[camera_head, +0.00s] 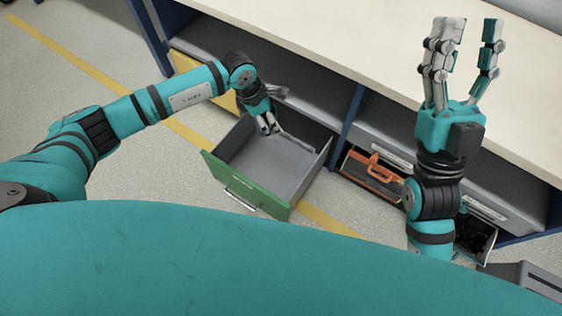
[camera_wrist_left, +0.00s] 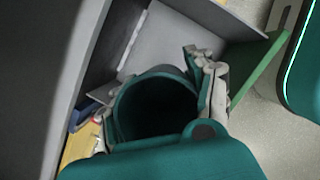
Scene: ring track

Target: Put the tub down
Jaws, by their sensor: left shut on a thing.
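A dark teal round tub (camera_wrist_left: 122,112) shows in the left wrist view, its open mouth facing the camera and its inside dark. My left gripper (camera_head: 268,123) is shut on it, with a grey finger on either side of it in the left wrist view (camera_wrist_left: 155,98). In the head view that gripper reaches down over an open grey drawer with a green front (camera_head: 245,192). I cannot make out the tub there, nor tell whether it touches the drawer floor. My right gripper (camera_head: 469,38) is open and empty, pointing up before the bench top.
A long pale bench top (camera_head: 330,38) runs above the drawers. An orange-handled toolbox (camera_head: 374,178) sits in the bay right of the green drawer. A yellow drawer front (camera_head: 205,75) is on the left. Open floor with a yellow line (camera_head: 75,62) lies at left.

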